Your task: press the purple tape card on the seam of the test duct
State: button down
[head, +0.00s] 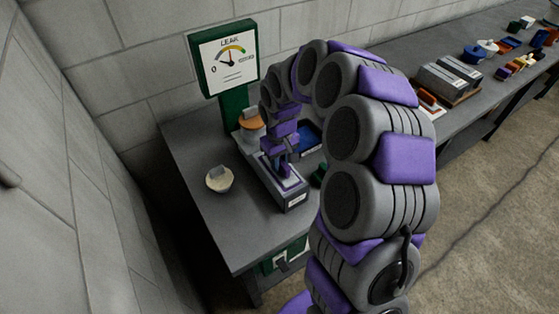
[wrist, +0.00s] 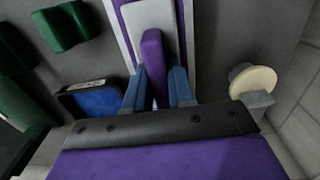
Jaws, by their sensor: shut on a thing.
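The test duct (head: 294,201) is a long grey box on the bench in the head view, with purple edging on its top. My gripper (head: 283,160) is over its top, pointing down. In the wrist view my gripper (wrist: 158,88) has its two blue fingers shut on an upright purple piece (wrist: 152,50), which I take to be the tape card. The piece stands at a pale panel (wrist: 145,15) bordered by purple strips (wrist: 188,30). Whether it touches the panel I cannot tell. The seam itself is hidden or too small to make out.
A green stand bears a LEAK gauge (head: 228,58), needle near mid-scale. A blue tray (head: 310,138) and green block (head: 318,175) lie right. The front-left bench (head: 232,232) is clear.

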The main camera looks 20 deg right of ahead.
jog(key=shift+r+p, duration=1.9)
jog(key=shift+r, duration=2.05)
